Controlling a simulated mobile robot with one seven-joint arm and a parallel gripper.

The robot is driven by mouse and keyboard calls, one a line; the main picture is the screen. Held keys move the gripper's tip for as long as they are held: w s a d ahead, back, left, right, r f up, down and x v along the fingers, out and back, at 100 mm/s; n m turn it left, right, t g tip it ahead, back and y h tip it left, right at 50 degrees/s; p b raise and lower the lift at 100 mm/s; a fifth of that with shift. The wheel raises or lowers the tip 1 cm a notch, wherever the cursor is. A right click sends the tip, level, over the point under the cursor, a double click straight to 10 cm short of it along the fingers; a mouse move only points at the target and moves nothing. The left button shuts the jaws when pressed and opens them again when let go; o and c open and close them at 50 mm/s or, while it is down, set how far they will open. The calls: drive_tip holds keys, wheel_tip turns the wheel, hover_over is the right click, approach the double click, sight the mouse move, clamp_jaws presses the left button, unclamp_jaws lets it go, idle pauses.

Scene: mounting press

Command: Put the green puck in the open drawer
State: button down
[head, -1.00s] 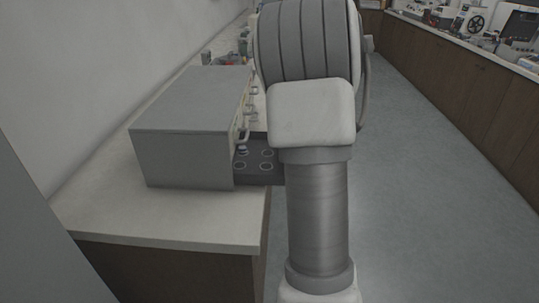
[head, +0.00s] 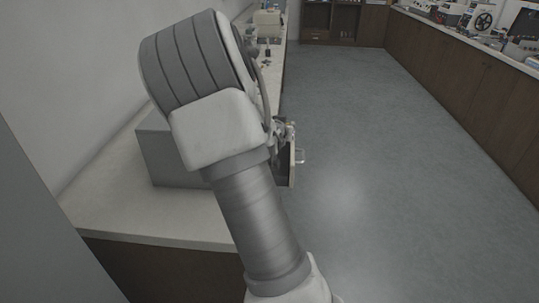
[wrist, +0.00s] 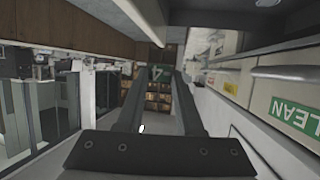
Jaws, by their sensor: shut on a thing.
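The green puck (wrist: 158,73) shows in the wrist view between the fingertips of my gripper (wrist: 159,79), with a pale mark on its face. My gripper is shut on it. In the head view my arm hides the puck and most of the gripper. The open drawer (head: 291,169) sticks out from the right side of the grey cabinet (head: 165,158), with its handle to the right. My wrist is close to the drawer, partly in front of it. The drawer's inside is hidden, and I cannot tell whether the puck is over it.
In the wrist view, a drawer front with a green "CLEAN" label (wrist: 298,117) stands at the right. The cabinet sits on a pale worktop (head: 165,215). The floor (head: 370,180) to the right is clear. A long counter (head: 480,85) runs along the far right.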

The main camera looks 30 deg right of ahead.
drive_tip(key=a+f, duration=0.1)
drive_tip(key=f, duration=0.1)
drive_tip(key=w+a+f+b, duration=0.1)
drive_tip(key=f, duration=0.2)
drive_tip(key=w+a+f, duration=0.1)
drive_tip(key=f, duration=0.1)
drive_tip(key=shift+w+f, duration=0.15)
drive_tip(key=shift+f, duration=0.15)
drive_tip(key=shift+w+a+f+b, duration=0.2)
drive_tip(key=shift+f+b, duration=0.1)
drive_tip(key=shift+f, duration=0.7)
drive_tip(key=shift+w+a+f+b, duration=0.15)
drive_tip(key=shift+f+b, duration=0.1)
drive_tip(key=shift+f, duration=0.7)
drive_tip(key=shift+s, duration=0.1)
drive_tip(key=shift+f, duration=0.15)
drive_tip(key=c, duration=0.6)
unclamp_jaws()
drive_tip(key=shift+o, duration=0.2)
